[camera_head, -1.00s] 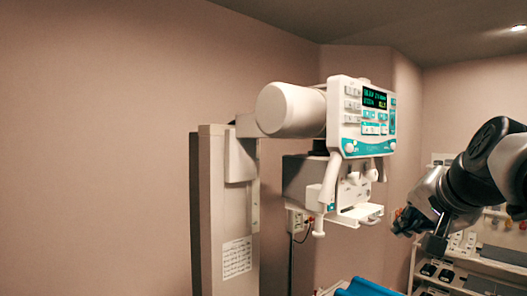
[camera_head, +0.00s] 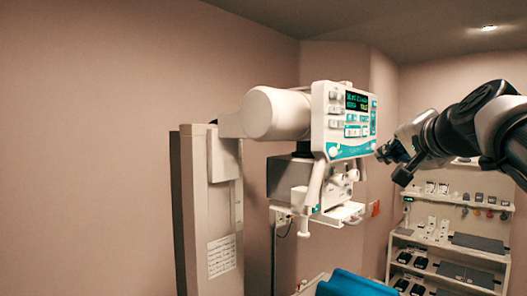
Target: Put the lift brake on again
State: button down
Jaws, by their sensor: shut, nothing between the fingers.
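The X-ray tube head hangs from a column (camera_head: 205,205) at centre left. Its control panel (camera_head: 345,118) faces me, with a lit display (camera_head: 357,101) and rows of white and teal buttons. I cannot tell which of these is the lift brake control. Handles (camera_head: 314,183) and a collimator box (camera_head: 325,193) sit below the panel. My gripper (camera_head: 382,155) is just right of the panel's lower right edge, and appears apart from it. It looks shut and empty, with its tips pointing left towards the panel.
A blue padded table (camera_head: 352,284) lies at the bottom centre. A shelf unit (camera_head: 447,262) with dark devices stands at the back right, with small items on a wall rack (camera_head: 460,202). The left wall side is clear.

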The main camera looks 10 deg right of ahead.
aim_at(333, 152)
jog(key=w+a+p, duration=0.4)
jog(key=w+a, duration=0.1)
jog(key=w, duration=0.1)
jog(key=shift+w, duration=0.3)
jog(key=shift+a+p, duration=0.1)
jog(key=shift+p, duration=0.25)
dwell(1.0)
jog(key=shift+w+a, duration=0.2)
jog(key=shift+w, duration=0.15)
jog(key=shift+w+a+p, duration=0.2)
jog(key=shift+w+p, duration=0.1)
jog(key=shift+p, duration=0.2)
dwell(0.5)
jog(key=shift+f, duration=0.1)
jog(key=shift+s+d+b, duration=0.5)
jog(key=shift+s+b, duration=0.15)
jog(key=shift+b, duration=0.05)
